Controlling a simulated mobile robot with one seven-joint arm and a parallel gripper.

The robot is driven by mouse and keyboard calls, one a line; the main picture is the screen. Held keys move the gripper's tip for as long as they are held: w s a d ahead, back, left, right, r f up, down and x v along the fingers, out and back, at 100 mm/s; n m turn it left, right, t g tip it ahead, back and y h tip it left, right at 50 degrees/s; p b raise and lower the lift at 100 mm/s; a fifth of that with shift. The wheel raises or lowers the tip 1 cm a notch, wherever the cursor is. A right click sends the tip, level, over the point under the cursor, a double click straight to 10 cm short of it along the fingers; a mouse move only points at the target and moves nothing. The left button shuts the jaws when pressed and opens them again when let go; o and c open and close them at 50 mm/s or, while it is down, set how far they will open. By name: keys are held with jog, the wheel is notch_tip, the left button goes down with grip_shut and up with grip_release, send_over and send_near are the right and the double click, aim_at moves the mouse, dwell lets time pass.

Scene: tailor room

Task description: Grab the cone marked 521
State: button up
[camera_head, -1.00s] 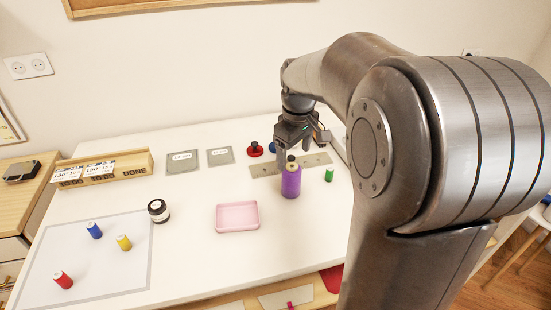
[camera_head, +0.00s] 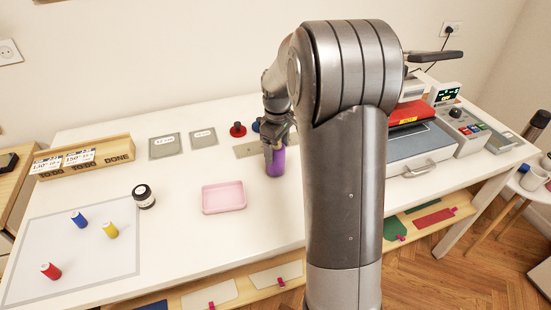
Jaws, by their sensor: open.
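A purple thread cone (camera_head: 276,165) stands upright on the white table, right of the middle. I cannot read any 521 mark on it. My gripper (camera_head: 271,155) is open and points down at the top of this cone, with its fingers overlapping the cone's upper part in the picture. I cannot tell whether the fingers touch it. The cone's top is hidden by the gripper. Small spools in blue (camera_head: 78,220), yellow (camera_head: 110,230) and red (camera_head: 50,271) stand on a pale mat (camera_head: 95,264) at the left.
A wooden TO DO/DONE box (camera_head: 118,150) stands at the far left. A press machine (camera_head: 420,150) stands at the right.

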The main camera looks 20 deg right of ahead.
aim_at(277, 169)
jog(key=shift+w+a+f, duration=0.1)
jog(key=shift+w+f, duration=0.05)
jog(key=shift+f, duration=0.85)
jog(key=shift+w+a+f, duration=0.1)
jog(key=shift+f, duration=0.85)
jog(key=shift+c, duration=0.5)
jog(key=c, duration=1.1)
